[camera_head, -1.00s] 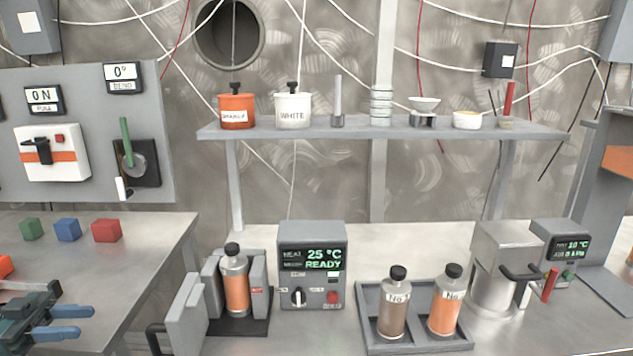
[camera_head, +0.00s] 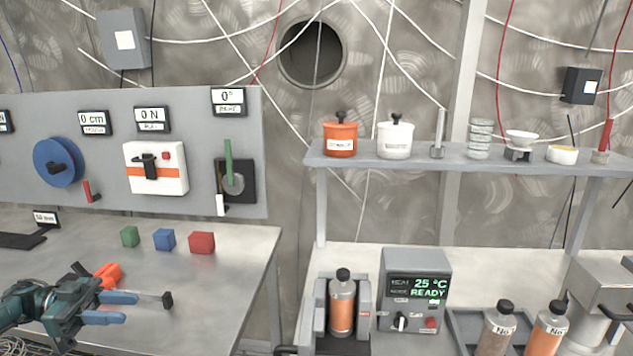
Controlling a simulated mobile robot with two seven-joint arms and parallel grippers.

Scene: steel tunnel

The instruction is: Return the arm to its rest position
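My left gripper (camera_head: 120,308) is at the lower left, its arm coming in from the left. Its two blue fingers point right, with a gap between them and nothing seen held. It is over the left steel table (camera_head: 235,285). An orange piece (camera_head: 108,272) and a dark bar with a black end (camera_head: 167,300) show just behind the fingers, partly hidden by the gripper. Whether they belong to one tool I cannot tell. My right gripper is not in view.
Green (camera_head: 130,236), blue (camera_head: 164,239) and red (camera_head: 202,243) blocks stand behind the gripper. A control panel (camera_head: 110,190) rises behind them. The table's right part is clear. Beyond it stand a bottle (camera_head: 342,302) in a holder and a grey heater box (camera_head: 415,290).

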